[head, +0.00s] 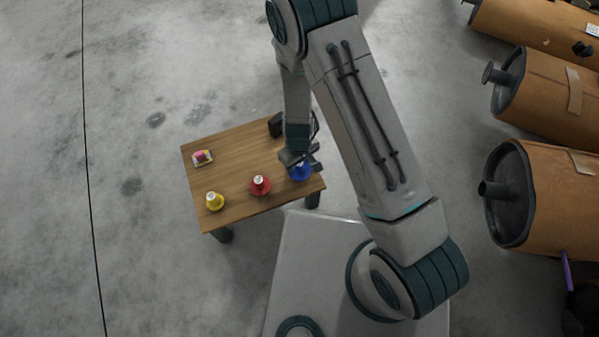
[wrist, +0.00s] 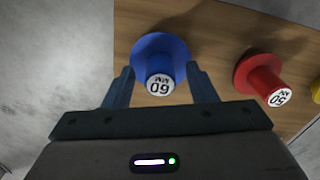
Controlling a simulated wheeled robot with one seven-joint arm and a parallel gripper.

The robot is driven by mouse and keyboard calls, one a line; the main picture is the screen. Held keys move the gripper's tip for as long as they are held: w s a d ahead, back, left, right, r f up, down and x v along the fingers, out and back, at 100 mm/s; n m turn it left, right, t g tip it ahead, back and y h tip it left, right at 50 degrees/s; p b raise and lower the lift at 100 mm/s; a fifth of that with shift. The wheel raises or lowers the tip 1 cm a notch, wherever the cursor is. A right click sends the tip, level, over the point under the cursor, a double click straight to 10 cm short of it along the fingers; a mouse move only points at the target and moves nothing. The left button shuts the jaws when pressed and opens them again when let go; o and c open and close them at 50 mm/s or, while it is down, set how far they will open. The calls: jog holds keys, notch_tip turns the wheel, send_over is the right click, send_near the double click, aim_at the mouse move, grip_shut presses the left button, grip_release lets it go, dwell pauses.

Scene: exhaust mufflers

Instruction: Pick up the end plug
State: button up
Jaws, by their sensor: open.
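A blue end plug (wrist: 166,58) with a wide round flange and a white top marked 60 stands on the small wooden table. In the head view its blue flange (head: 301,174) shows partly behind my gripper (head: 301,157). My gripper (wrist: 163,85) is open, with one finger on each side of the blue plug's stem in the wrist view. I cannot tell whether the fingers touch it. A red end plug (head: 260,186) marked 50 (wrist: 262,79) stands to its right in the wrist view. A yellow end plug (head: 215,201) stands at the table's corner.
The wooden table (head: 226,173) also holds a small item with pink and yellow parts (head: 202,157) and a dark upright object (head: 276,125). Brown mufflers with dark end caps (head: 510,195) lie at the right. The concrete floor on the left is clear.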

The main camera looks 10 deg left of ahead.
jog(key=shift+f, duration=0.4)
jog(key=shift+r, duration=0.1)
jog(key=c, duration=1.1)
jog(key=shift+o, duration=0.2)
